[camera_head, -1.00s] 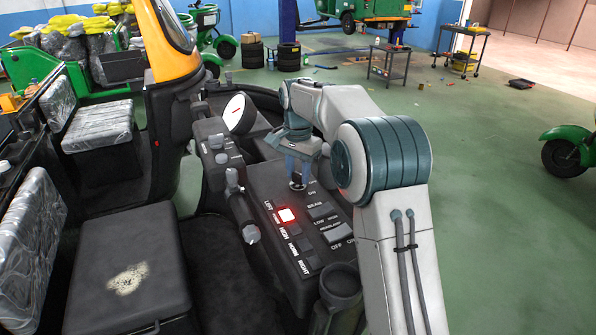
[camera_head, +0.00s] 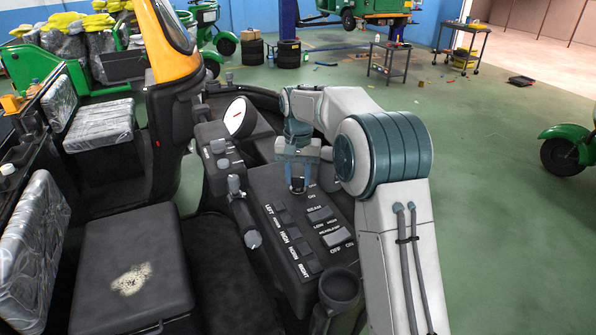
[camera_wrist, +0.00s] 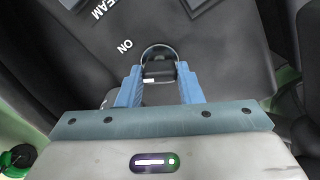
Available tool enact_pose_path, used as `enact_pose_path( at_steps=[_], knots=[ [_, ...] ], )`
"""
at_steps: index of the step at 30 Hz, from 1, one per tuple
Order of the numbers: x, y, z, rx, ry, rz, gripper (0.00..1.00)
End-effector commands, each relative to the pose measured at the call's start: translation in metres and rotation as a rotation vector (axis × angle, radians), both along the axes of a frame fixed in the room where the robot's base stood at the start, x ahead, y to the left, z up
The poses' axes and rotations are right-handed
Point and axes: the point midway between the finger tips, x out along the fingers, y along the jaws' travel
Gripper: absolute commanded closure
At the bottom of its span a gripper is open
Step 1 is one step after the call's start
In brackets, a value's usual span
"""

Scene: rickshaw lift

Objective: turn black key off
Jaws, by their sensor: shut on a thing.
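The black key (camera_wrist: 159,68) sits in the dashboard panel between my fingertips in the wrist view, near the printed word ON. My gripper (camera_wrist: 160,85) has its blue fingers closed on the key's sides. In the head view my gripper (camera_head: 298,184) points down at the top end of the black control panel (camera_head: 268,186). There the fingers mostly hide the key.
Rocker switches (camera_head: 320,214) labelled for beam and headlight lie just below my gripper. A white gauge (camera_head: 240,117) and handlebar controls (camera_head: 236,188) stand to the left. A black seat (camera_head: 130,265) is at lower left. Open green floor lies to the right.

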Motion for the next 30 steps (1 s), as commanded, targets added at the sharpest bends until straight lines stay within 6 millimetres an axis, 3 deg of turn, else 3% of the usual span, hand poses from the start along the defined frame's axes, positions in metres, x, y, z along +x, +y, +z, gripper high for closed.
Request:
enact_pose_path(
  at_steps=[15, 30],
  knots=[
    [0.0003, -0.0007, 0.0017, 0.000, -0.001, 0.416, 0.90],
    [0.0004, 0.0001, 0.0010, 0.001, -0.002, 0.558, 0.90]
  ],
)
